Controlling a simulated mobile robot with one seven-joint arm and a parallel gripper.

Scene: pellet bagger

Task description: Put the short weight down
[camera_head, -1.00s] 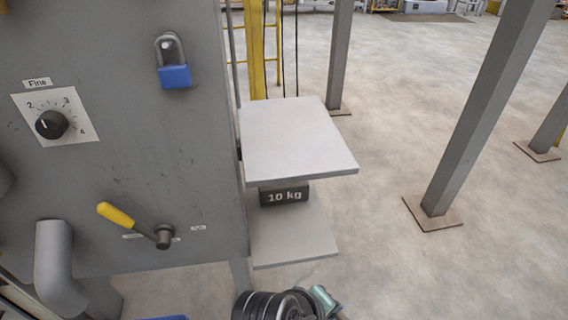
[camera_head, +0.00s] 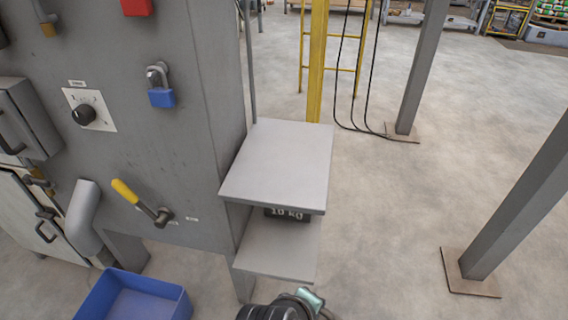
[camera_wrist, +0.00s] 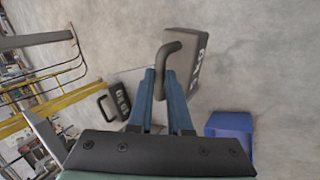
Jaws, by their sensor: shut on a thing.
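In the wrist view, my gripper (camera_wrist: 163,80) is shut on the dark curved handle of a grey block weight (camera_wrist: 186,50). The block extends beyond the fingertips, over bare floor. Its white lettering is sideways and not clearly readable. A second weight (camera_wrist: 118,100), dark with a handle and marked 10 kg, is to the left of the fingers. In the head view this 10 kg weight (camera_head: 287,214) sits on a lower shelf (camera_head: 275,250), partly hidden under an upper shelf (camera_head: 280,165). The head view shows part of my arm at the bottom edge, but not the held weight.
The upper shelf top is bare. A blue bin (camera_head: 172,305) stands on the floor at bottom left. The grey machine cabinet (camera_head: 190,130) carries a yellow-handled lever (camera_head: 130,195) and a blue padlock (camera_head: 161,97). Grey posts (camera_head: 520,200) stand right, with open floor between.

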